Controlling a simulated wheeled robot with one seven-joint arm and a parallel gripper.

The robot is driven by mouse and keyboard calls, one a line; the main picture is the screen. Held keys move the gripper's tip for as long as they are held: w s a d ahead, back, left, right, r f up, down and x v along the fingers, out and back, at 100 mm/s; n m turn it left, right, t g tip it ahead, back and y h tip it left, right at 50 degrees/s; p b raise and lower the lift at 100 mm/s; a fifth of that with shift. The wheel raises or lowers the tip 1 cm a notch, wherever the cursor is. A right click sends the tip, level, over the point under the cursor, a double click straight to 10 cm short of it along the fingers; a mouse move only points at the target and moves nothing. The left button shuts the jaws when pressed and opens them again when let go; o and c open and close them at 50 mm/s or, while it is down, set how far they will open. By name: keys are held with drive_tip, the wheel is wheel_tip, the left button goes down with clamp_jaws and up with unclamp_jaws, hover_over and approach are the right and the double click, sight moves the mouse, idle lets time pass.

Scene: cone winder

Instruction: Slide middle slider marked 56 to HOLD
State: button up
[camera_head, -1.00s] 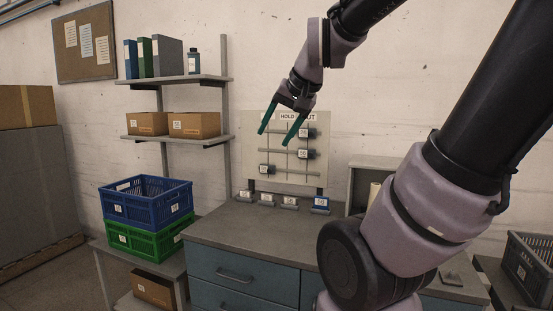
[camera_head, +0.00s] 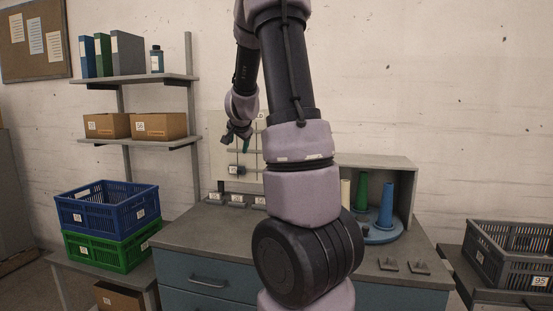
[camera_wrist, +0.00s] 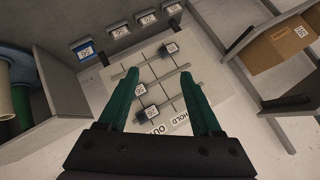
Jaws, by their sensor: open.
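The slider board (camera_head: 217,160) hangs on the wall behind the bench, largely hidden by my arm in the head view. In the wrist view the board (camera_wrist: 208,92) appears turned over, with HOLD and OUT lettering along its lower edge. The middle slider (camera_wrist: 141,88) sits toward the OUT side of its rail; its number is too small to read surely. The top slider (camera_wrist: 151,113) is also on the OUT side, and the bottom slider (camera_wrist: 171,48) is on the HOLD side. My gripper (camera_wrist: 160,74) is open and empty before the board, its left finger close beside the middle slider.
Several small labelled blocks (camera_head: 238,201) stand on the bench (camera_head: 190,240) below the board. A grey cubby (camera_head: 400,165) with green and blue cones (camera_head: 386,205) is to the right. Shelves with boxes (camera_head: 160,125) are to the left.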

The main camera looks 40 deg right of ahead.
drive_tip(key=w+d+f+n+t+h, duration=0.1)
drive_tip(key=w+d+f+t+h, duration=0.15)
drive_tip(key=d+f+h, duration=0.4)
drive_tip(key=w+d+f+n+t+h, duration=0.15)
drive_tip(key=w+d+f, duration=0.25)
drive_tip(key=d, duration=0.5)
drive_tip(key=w+d+f+n+t+h, duration=0.1)
drive_tip(key=w+d+f+h, duration=0.35)
drive_tip(key=d+f, duration=0.2)
drive_tip(key=s+r+x, duration=0.1)
drive_tip(key=x, duration=1)
drive_tip(key=shift+s+d+r+h, duration=0.2)
drive_tip(key=shift+d+h, duration=0.1)
drive_tip(key=shift+h, duration=0.15)
clamp_jaws()
drive_tip(key=shift+f, duration=0.1)
